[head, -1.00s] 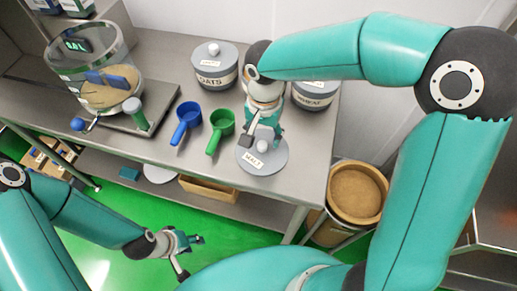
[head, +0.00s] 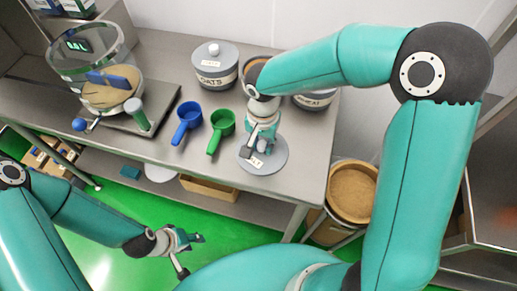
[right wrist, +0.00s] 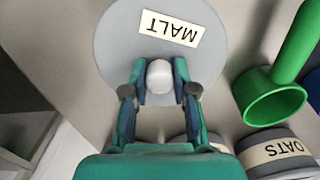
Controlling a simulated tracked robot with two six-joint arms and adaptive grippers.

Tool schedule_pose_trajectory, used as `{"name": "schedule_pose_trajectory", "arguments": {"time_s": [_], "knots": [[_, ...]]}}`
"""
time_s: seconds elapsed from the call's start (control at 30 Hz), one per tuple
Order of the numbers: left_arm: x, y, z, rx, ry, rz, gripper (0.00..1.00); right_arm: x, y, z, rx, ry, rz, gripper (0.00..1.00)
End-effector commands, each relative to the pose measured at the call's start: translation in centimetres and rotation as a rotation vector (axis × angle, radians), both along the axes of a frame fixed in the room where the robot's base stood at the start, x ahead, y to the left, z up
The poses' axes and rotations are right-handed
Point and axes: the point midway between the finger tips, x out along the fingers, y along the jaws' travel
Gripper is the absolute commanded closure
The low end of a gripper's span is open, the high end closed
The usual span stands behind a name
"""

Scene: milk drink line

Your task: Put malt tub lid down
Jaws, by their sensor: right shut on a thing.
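The malt tub lid (head: 278,162) is a round grey disc with a white MALT label and a pale knob. It is at the front right of the steel table, label up; I cannot tell whether it touches the table top. My right gripper (head: 260,147) is above it, shut on the knob. In the right wrist view the lid (right wrist: 115,45) shows its label, and the knob is between the fingertips of the gripper (right wrist: 160,82). My left gripper (head: 188,255) is open and empty, low in front of the table.
A blue scoop (head: 187,118) and a green scoop (head: 222,122) lie left of the lid. The lidded oats tub (head: 215,68) and another grey tub (head: 315,101) stand behind, with an open tub (head: 254,64) partly hidden by my arm. The table's front edge is close to the lid.

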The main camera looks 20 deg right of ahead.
Motion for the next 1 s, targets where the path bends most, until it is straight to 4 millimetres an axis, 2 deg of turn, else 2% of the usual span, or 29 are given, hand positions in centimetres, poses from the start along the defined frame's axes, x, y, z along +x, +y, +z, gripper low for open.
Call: {"name": "schedule_pose_trajectory", "arguments": {"time_s": [0.33,0.53,0.77,1.0], "knots": [[0.0,0.0,0.0,0.000,0.000,0.000,0.60,0.0,0.0,0.4,0.000,-0.001,0.000,1.00],[0.0,0.0,-0.1,0.000,0.000,0.000,0.60,0.1,0.0,2.0,0.001,-0.004,-0.002,1.00],[0.0,0.0,-0.2,0.000,0.000,0.000,0.60,0.1,0.1,6.0,0.001,-0.006,0.000,1.00],[0.0,0.0,-0.2,0.000,0.000,0.000,0.60,0.1,0.1,11.7,0.002,-0.007,0.001,1.00]]}}
